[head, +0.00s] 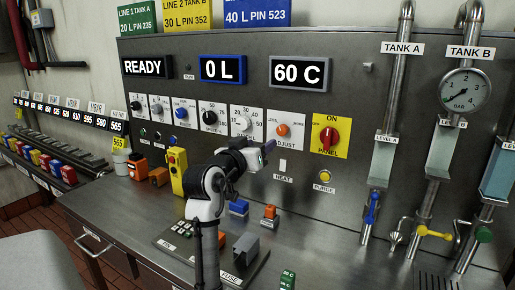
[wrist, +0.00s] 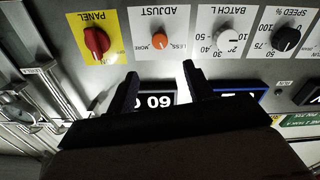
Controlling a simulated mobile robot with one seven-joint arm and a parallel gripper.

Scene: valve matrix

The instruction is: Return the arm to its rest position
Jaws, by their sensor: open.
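My arm (head: 205,205) is white and black and rises from the bench in front of the steel control panel (head: 340,85). My gripper (head: 268,147) is raised before the panel, below the batch and adjust knobs in the head view. In the wrist view my gripper (wrist: 158,82) shows two dark fingers spread apart with nothing between them. That view is upside down: the red panel knob (wrist: 96,41), orange adjust knob (wrist: 158,41), white batch knob (wrist: 224,39) and black speed knob (wrist: 286,38) lie beyond the fingers. Whether any finger touches the panel cannot be told.
A yellow control box (head: 177,170) and orange blocks stand left of my arm. Tank pipes with a blue valve handle (head: 371,208) and yellow handle (head: 432,232) stand at right. The front-right bench is mostly clear.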

